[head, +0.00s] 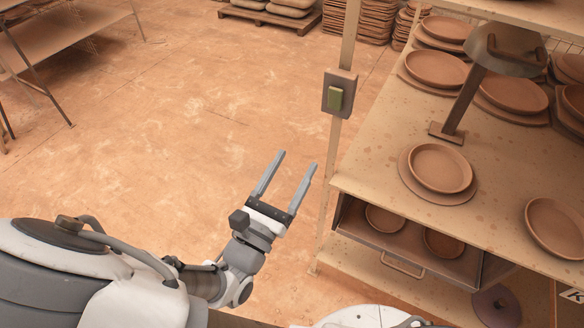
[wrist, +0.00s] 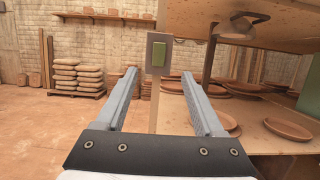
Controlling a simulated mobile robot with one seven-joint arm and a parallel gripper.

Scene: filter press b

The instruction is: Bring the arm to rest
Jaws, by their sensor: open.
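My gripper (head: 289,175) is open and empty, held in the air over the floor to the left of the workbench. Its two grey fingers are apart and point up the picture in the head view. In the wrist view my gripper (wrist: 161,100) shows both fingers parallel with nothing between them. My arm comes in from the lower left of the head view and is bent at the wrist. The fingers touch nothing that I can see.
A workbench (head: 375,165) with clay plates stands at right. Its post carries a switch box with a green switch (head: 335,98). An open drawer (head: 350,235) holding plates juts below the top, near my gripper. The floor (head: 190,120) at left is clear.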

